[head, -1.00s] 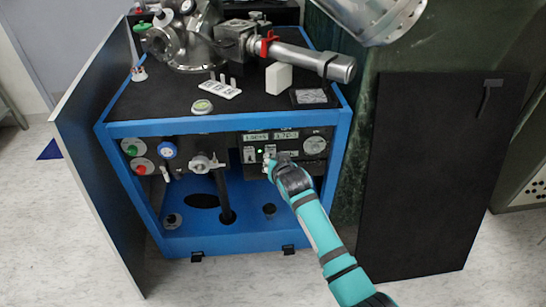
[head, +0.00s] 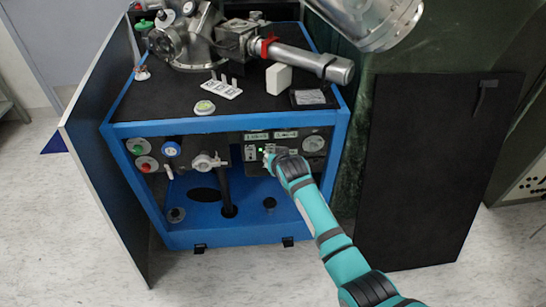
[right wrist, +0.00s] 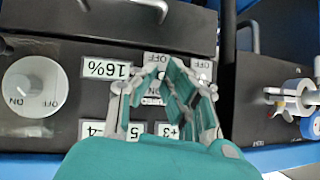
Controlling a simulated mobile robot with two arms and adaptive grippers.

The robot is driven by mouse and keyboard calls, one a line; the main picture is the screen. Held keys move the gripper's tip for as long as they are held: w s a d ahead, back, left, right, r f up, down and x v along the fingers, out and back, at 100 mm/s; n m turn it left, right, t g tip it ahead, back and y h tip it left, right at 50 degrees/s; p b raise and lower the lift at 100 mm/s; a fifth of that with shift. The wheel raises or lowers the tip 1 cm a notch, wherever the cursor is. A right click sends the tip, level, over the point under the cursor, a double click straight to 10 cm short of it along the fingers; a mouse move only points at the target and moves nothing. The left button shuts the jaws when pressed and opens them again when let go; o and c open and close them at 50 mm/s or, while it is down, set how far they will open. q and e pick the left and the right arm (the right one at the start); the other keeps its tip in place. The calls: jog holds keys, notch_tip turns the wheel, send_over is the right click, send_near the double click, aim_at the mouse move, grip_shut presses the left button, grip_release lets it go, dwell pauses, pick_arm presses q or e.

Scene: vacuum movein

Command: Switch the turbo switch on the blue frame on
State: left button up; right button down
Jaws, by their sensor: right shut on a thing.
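The blue frame (head: 228,126) stands in the middle of the head view, with a black control panel (head: 285,146) at its upper right. In the right wrist view the panel (right wrist: 60,55) shows upside down, with OFF labels (right wrist: 201,64) near the switches. My right gripper (head: 268,158) is at the switch area of this panel, under a small green light (head: 260,150). In the right wrist view my right gripper (right wrist: 162,68) is shut, its fingertips meeting at the turbo switch. The fingers hide the switch, so its position cannot be told. My left gripper is not in view.
A round knob (right wrist: 32,85) with ON and OFF marks sits on the panel. A white valve (right wrist: 295,97) is on the neighbouring panel. A tall board (head: 105,170) stands left of the frame, and a dark panel (head: 435,170) stands to the right.

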jog(key=shift+a, duration=0.1)
jog(key=c, duration=1.4)
grip_release()
jog(key=v, duration=1.2)
